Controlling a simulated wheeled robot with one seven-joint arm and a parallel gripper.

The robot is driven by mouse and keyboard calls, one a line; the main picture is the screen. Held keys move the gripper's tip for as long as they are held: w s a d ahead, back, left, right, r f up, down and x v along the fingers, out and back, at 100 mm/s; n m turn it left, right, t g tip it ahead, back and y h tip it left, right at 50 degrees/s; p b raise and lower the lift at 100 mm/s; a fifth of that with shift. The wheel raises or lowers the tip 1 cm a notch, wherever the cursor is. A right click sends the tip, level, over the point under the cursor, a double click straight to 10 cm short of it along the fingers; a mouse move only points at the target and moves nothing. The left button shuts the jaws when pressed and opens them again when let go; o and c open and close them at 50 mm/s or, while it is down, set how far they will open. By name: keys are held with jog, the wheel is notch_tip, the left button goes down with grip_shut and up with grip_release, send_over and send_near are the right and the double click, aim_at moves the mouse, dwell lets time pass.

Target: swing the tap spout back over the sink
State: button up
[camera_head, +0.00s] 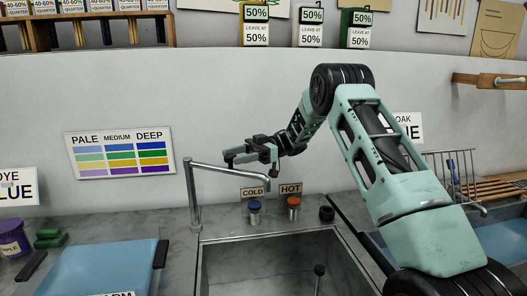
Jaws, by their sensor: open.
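The grey metal tap (194,203) rises from the counter at the sink's back left corner. Its spout (228,172) runs from the top of the post to the right, and its end turns down near the sink's back edge. The sink (312,237) is a rectangular steel basin at the bottom middle. My gripper (232,157) is open, just above and behind the spout in the picture. I cannot tell whether the fingers touch the spout. My green and black arm reaches in from the right.
A blue cold knob (255,206) and an orange hot knob (293,202) stand behind the sink. A blue tray (98,268) lies to the left, and a wire rack (449,162) stands at the right. A colour chart (120,154) hangs on the wall.

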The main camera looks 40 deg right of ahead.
jog(key=d+b, duration=0.2)
jog(key=d, duration=1.3)
jog(key=shift+s+d, duration=0.15)
jog(key=shift+s, duration=0.15)
